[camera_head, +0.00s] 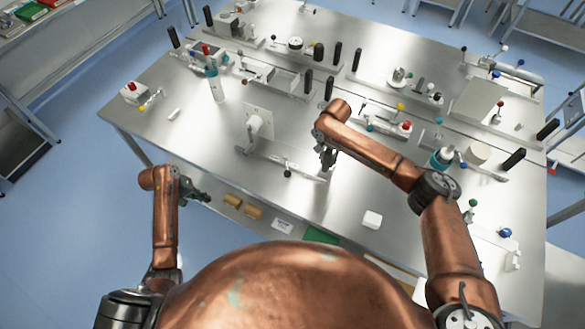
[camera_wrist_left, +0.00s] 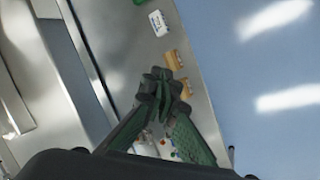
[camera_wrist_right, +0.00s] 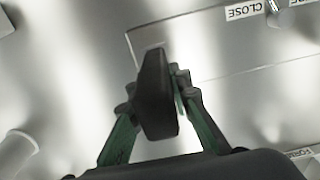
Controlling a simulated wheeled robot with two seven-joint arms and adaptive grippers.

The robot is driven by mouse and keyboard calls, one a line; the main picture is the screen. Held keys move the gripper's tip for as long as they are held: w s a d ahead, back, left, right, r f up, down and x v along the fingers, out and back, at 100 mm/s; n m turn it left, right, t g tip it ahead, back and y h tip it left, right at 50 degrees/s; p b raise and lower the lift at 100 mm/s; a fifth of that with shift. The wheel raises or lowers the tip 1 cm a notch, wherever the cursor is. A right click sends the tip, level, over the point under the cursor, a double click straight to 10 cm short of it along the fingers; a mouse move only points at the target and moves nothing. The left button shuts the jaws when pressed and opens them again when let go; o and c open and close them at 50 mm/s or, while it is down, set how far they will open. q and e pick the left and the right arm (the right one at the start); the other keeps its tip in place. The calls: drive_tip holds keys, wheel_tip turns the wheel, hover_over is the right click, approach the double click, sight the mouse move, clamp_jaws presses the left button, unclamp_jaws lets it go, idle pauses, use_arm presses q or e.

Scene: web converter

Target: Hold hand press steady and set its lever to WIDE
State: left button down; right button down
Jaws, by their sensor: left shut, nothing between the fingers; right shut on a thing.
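My right gripper (camera_head: 328,165) is over the front middle of the steel table. In the right wrist view my right gripper (camera_wrist_right: 158,95) is shut on a dark tapered handle (camera_wrist_right: 155,85), which stands above bright metal. I cannot tell for certain whether this handle is part of the hand press or its lever. No WIDE label is readable. A CLOSE label (camera_wrist_right: 245,11) and a partly cut-off FORM label (camera_wrist_right: 300,153) show there. My left gripper (camera_head: 205,197) is shut and empty, off the table's front edge. Its fingertips meet in the left wrist view (camera_wrist_left: 162,88).
A pale upright plate with a cylinder (camera_head: 256,124) and a flat rail (camera_head: 285,163) stand left of my right gripper. Several fixtures crowd the back. Yellowish blocks (camera_head: 252,211) lie low beyond the front edge.

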use_arm(q)
drive_tip(key=w+d+r+m+t+h, duration=0.15)
drive_tip(key=w+d+r, duration=0.3)
drive_tip(key=r, duration=0.45)
drive_tip(key=w+d+r+m+t+h, duration=0.1)
drive_tip(key=w+d+r+t, duration=0.15)
drive_tip(key=w+r, duration=0.55)
drive_tip(key=s+d+r+m+g+y, duration=0.1)
drive_tip(key=d+m, duration=0.6)
drive_tip(key=d, duration=0.7)
drive_tip(key=s+d+r+m+g+y, duration=0.1)
drive_tip(key=d+r+m+g+y, duration=0.2)
drive_tip(key=d+m, duration=0.5)
drive_tip(key=d+r, duration=0.1)
drive_tip(key=d, duration=0.5)
drive_tip(key=shift+s+d, duration=0.15)
drive_tip(key=shift+s, duration=0.1)
drive_tip(key=shift+r, duration=0.1)
